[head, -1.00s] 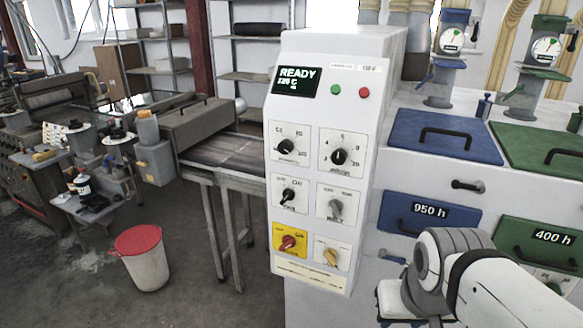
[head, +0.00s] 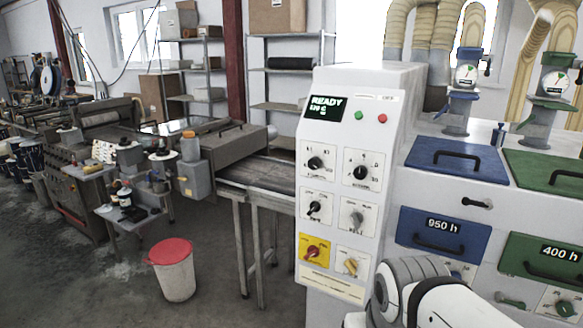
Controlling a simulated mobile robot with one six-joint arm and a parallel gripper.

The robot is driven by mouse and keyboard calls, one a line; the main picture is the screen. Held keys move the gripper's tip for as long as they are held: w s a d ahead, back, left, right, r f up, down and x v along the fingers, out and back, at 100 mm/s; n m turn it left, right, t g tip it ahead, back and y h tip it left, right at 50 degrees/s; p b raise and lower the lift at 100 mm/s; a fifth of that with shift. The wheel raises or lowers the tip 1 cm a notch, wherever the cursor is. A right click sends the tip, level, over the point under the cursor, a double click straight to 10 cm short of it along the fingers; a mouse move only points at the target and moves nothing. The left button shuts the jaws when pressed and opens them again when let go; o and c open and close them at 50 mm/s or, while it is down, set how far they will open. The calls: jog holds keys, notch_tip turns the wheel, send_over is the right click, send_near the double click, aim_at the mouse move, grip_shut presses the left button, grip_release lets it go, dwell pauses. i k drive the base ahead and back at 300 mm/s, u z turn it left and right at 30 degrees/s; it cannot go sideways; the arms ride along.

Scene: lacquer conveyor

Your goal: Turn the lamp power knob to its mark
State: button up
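The white control panel (head: 377,109) stands upright at centre right in the head view. It carries several knobs: two black ones in the top row (head: 315,163) (head: 360,172), a black knob (head: 314,208) and a grey knob (head: 356,218) in the middle row, a red knob on a yellow plate (head: 313,252) and a yellow knob (head: 351,267) in the bottom row. The labels are too small to tell which is the lamp power knob or where its mark lies. My white and grey arm shows at the bottom right, below the panel; my gripper is out of view.
The panel's display (head: 326,108) reads READY. Blue (head: 444,237) and green (head: 543,260) drawers, marked 950 h and 400 h, stand right of the panel. A conveyor (head: 262,178) lies left of it. A white bin with a red lid (head: 172,272) stands on the floor.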

aim_at(315, 163)
jog(key=u, duration=0.05)
jog(key=i, duration=1)
jog(key=u, duration=0.05)
